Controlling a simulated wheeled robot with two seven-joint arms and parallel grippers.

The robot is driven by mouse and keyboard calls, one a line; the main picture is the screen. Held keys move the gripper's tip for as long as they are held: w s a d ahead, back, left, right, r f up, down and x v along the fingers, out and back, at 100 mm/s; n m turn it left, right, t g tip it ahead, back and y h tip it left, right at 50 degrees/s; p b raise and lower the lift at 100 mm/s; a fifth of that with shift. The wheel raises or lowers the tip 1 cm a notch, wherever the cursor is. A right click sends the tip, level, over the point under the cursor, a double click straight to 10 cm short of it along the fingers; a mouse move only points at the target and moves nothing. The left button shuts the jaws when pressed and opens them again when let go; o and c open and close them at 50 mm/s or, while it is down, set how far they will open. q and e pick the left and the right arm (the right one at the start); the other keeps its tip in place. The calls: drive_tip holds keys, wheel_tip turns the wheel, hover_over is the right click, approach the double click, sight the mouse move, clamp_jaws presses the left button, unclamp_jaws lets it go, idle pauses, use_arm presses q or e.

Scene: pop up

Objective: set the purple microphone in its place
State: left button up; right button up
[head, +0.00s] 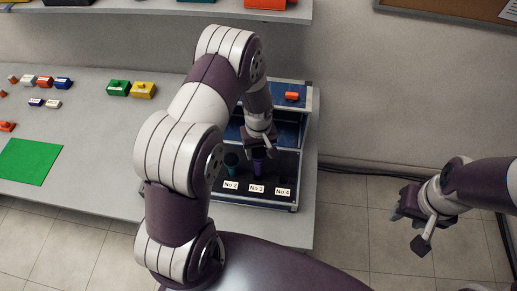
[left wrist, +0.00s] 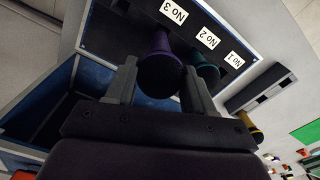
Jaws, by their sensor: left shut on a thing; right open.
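The purple microphone (head: 258,167) stands at the dark panel of the case, just behind the label No 3 (head: 257,189). In the left wrist view the purple microphone (left wrist: 158,68) shows its round end between the two fingers. My left gripper (head: 261,150) is shut on it from above. Its lower end seems to be at the No 3 place; I cannot tell how deep it sits. A teal microphone (head: 232,160) stands beside it at No 2, partly behind my arm. My right gripper (head: 420,218) is open and empty, off the table to the right.
The case (head: 296,190) has blue compartments behind the panel, and an orange piece (head: 292,96) lies at its back. The No 4 (head: 283,191) place looks empty. Green (head: 118,88) and yellow (head: 143,90) blocks and a green mat (head: 30,160) lie left.

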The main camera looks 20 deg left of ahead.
sight(258, 161)
use_arm(q)
drive_tip(key=shift+f, duration=0.15)
drive_tip(key=shift+f+b, duration=2.35)
drive_tip(key=shift+f, duration=0.7)
drive_tip(key=o, duration=1.1)
wheel_tip(258, 161, up, 13)
drive_tip(key=shift+f+b, duration=0.15)
drive_tip(key=shift+b, duration=0.95)
